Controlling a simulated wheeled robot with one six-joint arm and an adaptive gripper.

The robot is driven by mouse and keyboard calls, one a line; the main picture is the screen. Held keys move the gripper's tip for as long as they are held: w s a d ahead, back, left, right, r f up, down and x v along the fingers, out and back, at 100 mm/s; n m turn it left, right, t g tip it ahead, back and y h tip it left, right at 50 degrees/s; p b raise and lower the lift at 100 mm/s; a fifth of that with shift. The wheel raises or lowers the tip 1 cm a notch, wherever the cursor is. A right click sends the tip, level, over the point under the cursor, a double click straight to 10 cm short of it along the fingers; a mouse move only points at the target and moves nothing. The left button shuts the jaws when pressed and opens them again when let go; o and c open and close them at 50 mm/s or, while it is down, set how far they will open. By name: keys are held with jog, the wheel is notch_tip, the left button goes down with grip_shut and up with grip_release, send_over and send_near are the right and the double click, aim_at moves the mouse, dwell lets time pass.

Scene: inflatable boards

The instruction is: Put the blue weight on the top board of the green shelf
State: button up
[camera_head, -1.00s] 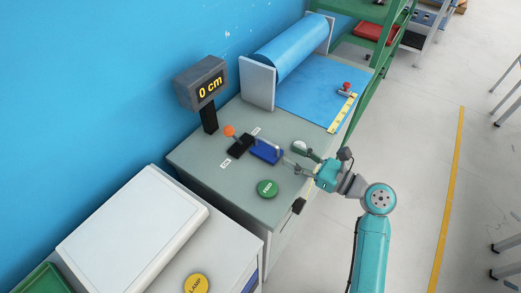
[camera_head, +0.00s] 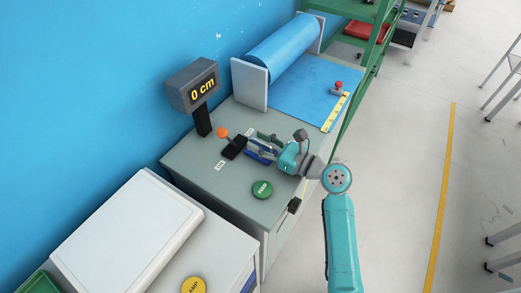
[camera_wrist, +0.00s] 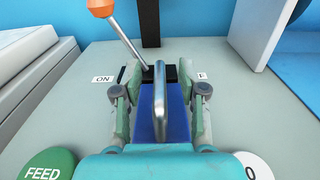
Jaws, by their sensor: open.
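The blue weight (camera_wrist: 172,117) with a grey metal handle lies on the grey bench top, just in front of the orange-knobbed lever (camera_wrist: 127,35). In the wrist view my gripper (camera_wrist: 162,97) is open, with one finger on each side of the weight. I cannot tell if the fingers touch it. In the head view my gripper (camera_head: 257,148) hides much of the weight. The green shelf (camera_head: 366,45) stands beyond the bench at the top right; its top board is only partly in view.
A blue roll (camera_head: 284,52) and blue sheet (camera_head: 305,95) lie behind. The display (camera_head: 195,87) reads "0 cm". A green FEED button (camera_head: 262,190) is in front, and a round white button (camera_wrist: 248,166) is at my gripper's right. Open floor lies right of the bench.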

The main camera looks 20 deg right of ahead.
grip_shut()
